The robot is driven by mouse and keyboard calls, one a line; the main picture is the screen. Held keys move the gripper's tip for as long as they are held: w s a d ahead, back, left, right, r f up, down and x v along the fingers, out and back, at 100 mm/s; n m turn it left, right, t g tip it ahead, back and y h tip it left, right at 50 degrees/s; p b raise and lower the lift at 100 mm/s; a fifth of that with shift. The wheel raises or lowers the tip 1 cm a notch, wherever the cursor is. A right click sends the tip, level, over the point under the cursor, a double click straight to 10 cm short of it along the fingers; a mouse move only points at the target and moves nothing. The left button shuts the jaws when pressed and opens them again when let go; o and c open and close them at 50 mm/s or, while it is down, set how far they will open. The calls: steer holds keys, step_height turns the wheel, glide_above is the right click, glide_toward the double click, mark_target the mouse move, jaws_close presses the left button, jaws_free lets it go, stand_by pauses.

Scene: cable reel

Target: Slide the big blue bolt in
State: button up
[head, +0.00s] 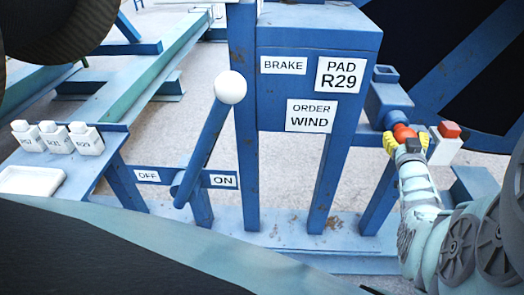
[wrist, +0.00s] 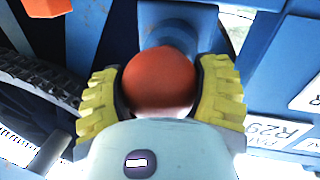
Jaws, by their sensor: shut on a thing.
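The bolt's round orange-red knob (head: 403,132) is at the right in the head view, at the end of a short blue shaft (head: 389,119) below a blue housing (head: 387,98). In the wrist view the knob (wrist: 160,80) fills the middle, with blue metal (wrist: 172,25) behind it. My gripper (head: 405,143) has its yellow ridged fingers on either side of the knob and is shut on it. The same fingers show left and right of the knob in the wrist view (wrist: 160,95). How deep the bolt sits in the housing is hidden.
A white box with a red top (head: 446,143) stands close right of my gripper. A blue cabinet (head: 310,40) bears labels BRAKE, PAD R29 and ORDER WIND. A white-knobbed lever (head: 210,140) leans between OFF and ON. Several white pads (head: 55,137) sit on a shelf at left.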

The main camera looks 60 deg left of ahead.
steer(key=shift+a+f, duration=0.1)
steer(key=shift+f, duration=0.1)
steer(key=o, duration=0.9)
steer(key=shift+c, duration=0.2)
steer(key=o, duration=0.5)
steer(key=shift+r, duration=0.15)
steer(key=shift+s+d, duration=0.45)
steer(key=shift+s, duration=0.05)
steer(key=shift+s+d, duration=0.35)
steer(key=shift+s, duration=0.2)
steer(key=shift+v, duration=4.65)
